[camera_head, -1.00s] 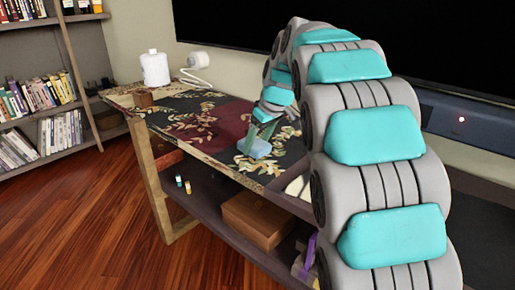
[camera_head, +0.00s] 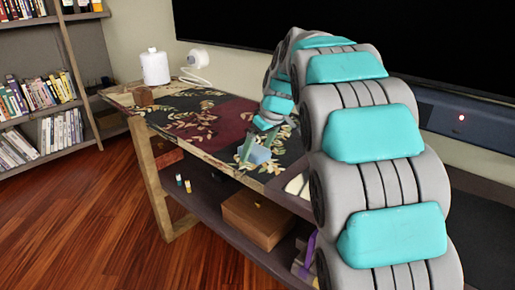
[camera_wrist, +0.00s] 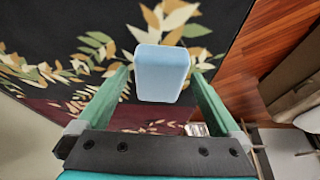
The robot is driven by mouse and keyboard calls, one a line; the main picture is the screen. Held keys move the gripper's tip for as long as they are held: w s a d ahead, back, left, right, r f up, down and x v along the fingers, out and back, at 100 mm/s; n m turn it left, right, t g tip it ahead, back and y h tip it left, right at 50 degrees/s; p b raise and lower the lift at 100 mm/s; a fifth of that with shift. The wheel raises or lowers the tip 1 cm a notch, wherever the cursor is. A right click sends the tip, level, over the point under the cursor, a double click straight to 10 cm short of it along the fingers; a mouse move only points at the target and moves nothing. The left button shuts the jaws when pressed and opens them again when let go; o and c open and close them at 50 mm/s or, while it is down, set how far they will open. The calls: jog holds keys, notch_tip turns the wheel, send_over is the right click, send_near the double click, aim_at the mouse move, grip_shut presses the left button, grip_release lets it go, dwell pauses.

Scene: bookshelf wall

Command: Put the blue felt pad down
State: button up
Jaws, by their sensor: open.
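The blue felt pad (camera_head: 260,154) is a light blue block at the near edge of the patterned tabletop (camera_head: 205,133). In the wrist view the pad (camera_wrist: 162,73) shows between the two green fingers, near their tips, with a narrow gap at its left side. My gripper (camera_wrist: 160,80) is open around the pad. In the head view my gripper (camera_head: 251,148) is small, and its green fingers show beside the pad. I cannot tell whether the pad's underside rests fully on the top.
A white bottle (camera_head: 155,68) and a white lamp (camera_head: 197,60) stand at the table's far end, with a small brown block (camera_head: 143,97) nearby. A wooden box (camera_head: 257,218) sits on the lower shelf. A dark screen (camera_head: 300,25) hangs behind. The middle of the tabletop is clear.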

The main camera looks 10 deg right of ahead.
jog(key=shift+p, duration=0.3)
jog(key=b+v, duration=0.1)
jog(key=v, duration=0.6)
jog(key=shift+s+d, duration=0.25)
jog(key=shift+s, duration=0.1)
jog(key=shift+r, duration=0.15)
